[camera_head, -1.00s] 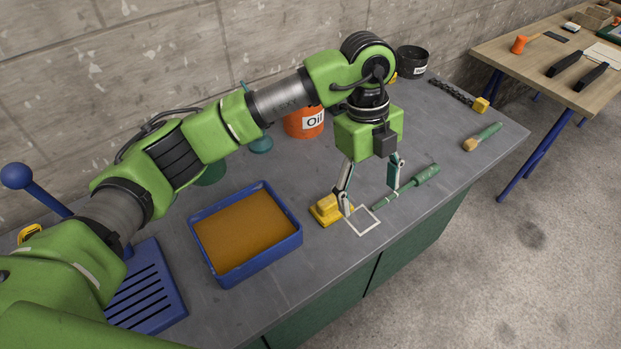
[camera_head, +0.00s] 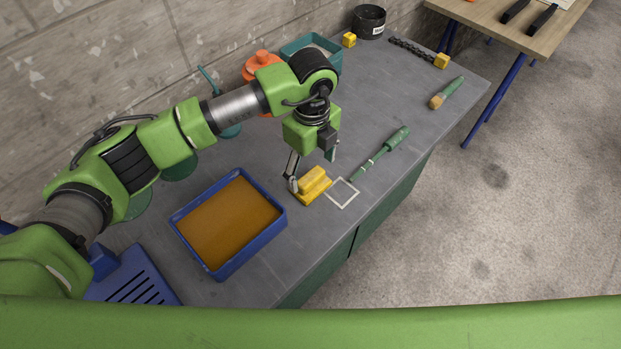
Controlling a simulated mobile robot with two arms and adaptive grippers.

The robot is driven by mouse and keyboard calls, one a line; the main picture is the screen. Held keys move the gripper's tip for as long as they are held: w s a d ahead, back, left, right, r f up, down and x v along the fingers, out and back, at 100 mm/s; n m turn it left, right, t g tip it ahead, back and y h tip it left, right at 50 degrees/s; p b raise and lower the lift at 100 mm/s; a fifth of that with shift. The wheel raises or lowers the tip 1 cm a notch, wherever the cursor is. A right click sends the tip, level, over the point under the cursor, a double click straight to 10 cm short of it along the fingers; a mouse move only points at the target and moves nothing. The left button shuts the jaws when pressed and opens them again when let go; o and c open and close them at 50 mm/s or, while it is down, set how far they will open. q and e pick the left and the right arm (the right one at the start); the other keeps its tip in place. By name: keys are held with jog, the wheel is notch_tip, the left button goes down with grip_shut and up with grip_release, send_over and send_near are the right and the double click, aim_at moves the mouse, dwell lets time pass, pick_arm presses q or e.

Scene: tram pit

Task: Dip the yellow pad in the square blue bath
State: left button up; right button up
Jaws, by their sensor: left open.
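The yellow pad (camera_head: 316,189), a block with a raised grip on top, rests on the grey bench beside a white square outline (camera_head: 342,193). The square blue bath (camera_head: 274,231) stands to its left, holding a flat orange-brown fill. My left gripper (camera_head: 312,172) is open, pointing down close to the pad. One finger is at the pad's left side, and the other shows above and behind it in the picture. I cannot tell whether a finger touches the pad. Nothing is seen held. My right gripper is not in view.
A green-handled tool (camera_head: 383,151) lies right of the outline, and a brush (camera_head: 446,93) farther back. A blue slotted rack (camera_head: 133,283) is left of the bath. An orange container (camera_head: 262,62), a teal tray (camera_head: 335,62) and a black pot (camera_head: 369,21) stand behind.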

aim_at(311, 176)
pick_arm(q)
notch_tip(311, 176, down, 3)
jog(key=shift+a+f+p, duration=0.15)
jog(key=shift+f+p, duration=0.05)
jog(key=shift+p, duration=0.5)
jog(key=shift+f, duration=0.3)
jog(key=c, duration=1.2)
